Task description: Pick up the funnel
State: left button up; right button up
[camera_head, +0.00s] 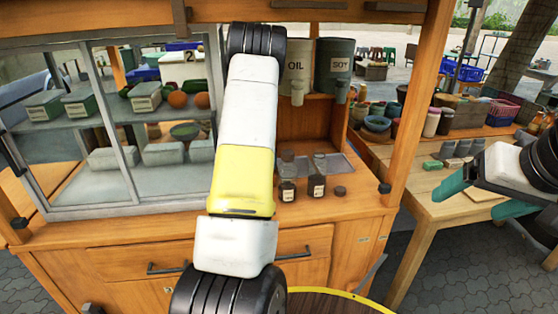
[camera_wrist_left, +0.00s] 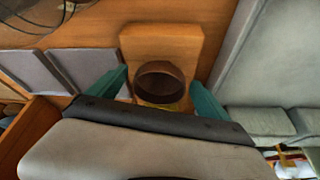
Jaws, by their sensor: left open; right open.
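I cannot make out a clear funnel in the head view, where my left arm covers the middle of the cart. In the left wrist view, a round, hollow brown vessel (camera_wrist_left: 160,88) with an open top shows between the teal fingers. A bit of yellow shows at its lower edge; I cannot tell whether it is the funnel. My left gripper (camera_wrist_left: 158,76) is open, with a finger on each side of the vessel and no clear contact. It is hidden in the head view. My right gripper (camera_head: 463,200) is open and empty at the right, above the side table.
Two dark bottles (camera_head: 317,178) and a small dark lid (camera_head: 340,191) stand on the cart counter. Canisters marked OIL (camera_head: 296,62) and SOY (camera_head: 337,62) are behind. A glass case (camera_head: 110,120) fills the left. The wooden side table (camera_head: 415,175) carries several small containers.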

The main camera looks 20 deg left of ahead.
pick_arm(q)
jog(key=c, duration=1.4)
notch_tip(320, 180, up, 15)
dwell(0.5)
